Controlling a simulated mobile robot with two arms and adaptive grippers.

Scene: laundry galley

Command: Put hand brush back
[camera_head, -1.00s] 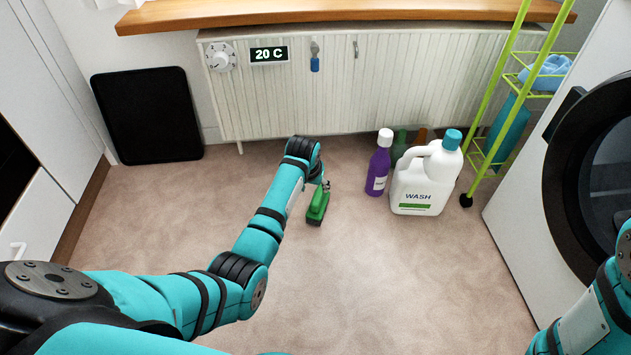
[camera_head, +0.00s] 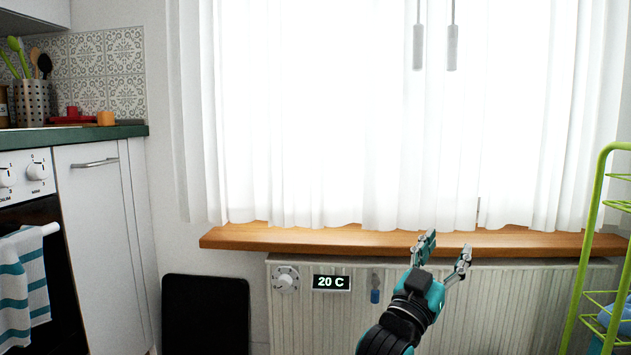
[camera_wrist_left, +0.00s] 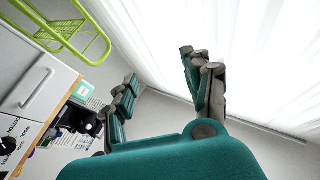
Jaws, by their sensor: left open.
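No hand brush shows in the views now. My left gripper (camera_head: 446,252) is raised in front of the wooden window sill and the radiator, fingers pointing up and spread apart. Nothing is between its fingers. In the left wrist view the two fingers (camera_wrist_left: 160,68) also stand apart and empty, with the white curtain behind. My right gripper is out of view.
The wooden sill (camera_head: 340,238) is bare above the radiator (camera_head: 520,300). A blue tag (camera_head: 375,296) hangs at the radiator's front. A green wire rack (camera_head: 588,250) stands at right, a black panel (camera_head: 205,312) leans at left. The floor is out of the head view.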

